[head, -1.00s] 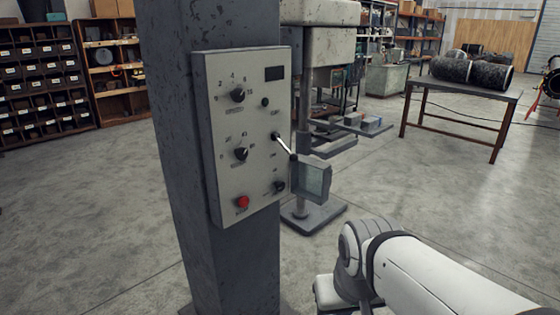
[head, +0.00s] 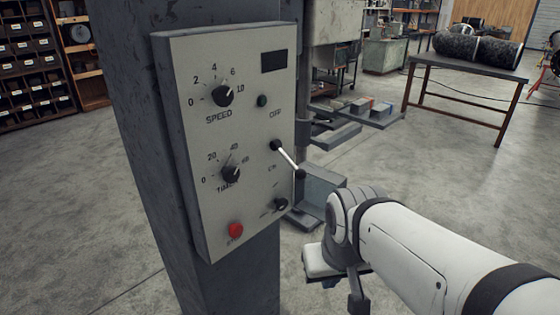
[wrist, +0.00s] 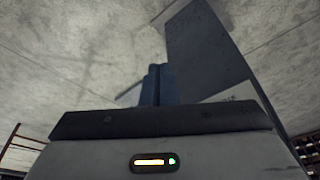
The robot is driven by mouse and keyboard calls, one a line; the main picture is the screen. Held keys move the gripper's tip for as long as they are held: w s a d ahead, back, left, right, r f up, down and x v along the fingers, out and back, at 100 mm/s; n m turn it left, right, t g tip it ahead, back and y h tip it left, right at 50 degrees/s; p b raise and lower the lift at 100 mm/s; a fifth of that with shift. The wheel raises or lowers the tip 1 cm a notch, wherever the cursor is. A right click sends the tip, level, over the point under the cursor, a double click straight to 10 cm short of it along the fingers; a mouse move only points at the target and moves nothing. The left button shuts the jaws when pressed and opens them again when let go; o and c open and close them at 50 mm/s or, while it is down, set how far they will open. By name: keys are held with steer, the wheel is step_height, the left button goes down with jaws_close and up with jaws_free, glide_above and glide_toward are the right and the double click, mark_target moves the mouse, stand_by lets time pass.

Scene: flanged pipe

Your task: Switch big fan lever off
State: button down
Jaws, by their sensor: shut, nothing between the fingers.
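A pale grey control panel (head: 225,110) is mounted on a dark column. Its lever is a white rod (head: 287,159) with a black ball end, slanting down and right from its pivot. A label above the pivot seems to read OFF; a smaller label below is hard to read. In the wrist view, my gripper (wrist: 155,85) shows as dark bluish fingers, shut and empty. Part of the panel (wrist: 228,95) and the column lie just right of it there; the lever is not visible. In the head view, my arm is low at right, below the lever and apart from it.
The panel also carries a speed knob (head: 222,96), a second dial (head: 231,174), a red button (head: 236,230) and a small black knob (head: 281,204). A grey machine (head: 335,60) stands behind the column. A table (head: 465,72) is at back right. The floor at right is open.

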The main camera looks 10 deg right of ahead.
steer(key=shift+a, duration=0.1)
steer(key=a+f+m+g+y+b, duration=0.3)
steer(key=a+f+m+y+b, duration=0.25)
steer(key=a+f+b, duration=0.3)
steer(key=w+a+r+m+t+y+b, duration=0.2)
steer(key=w+a+m+t+y+b, duration=0.3)
steer(key=w+m+y+b, duration=0.5)
steer(key=w+d+m+t+h+b, duration=0.1)
steer(key=w+d+m+t+b, duration=0.6)
steer(key=w+d+m+t, duration=0.5)
steer(key=w+d+t, duration=0.2)
steer(key=d+t, duration=0.2)
steer(key=t, duration=0.1)
steer(key=shift+w+d+f+m+t, duration=0.2)
steer(key=shift+w+f+m+t, duration=0.1)
steer(key=shift+w+f+m, duration=0.1)
steer(key=shift+r+h, duration=0.1)
steer(key=shift+h, duration=0.15)
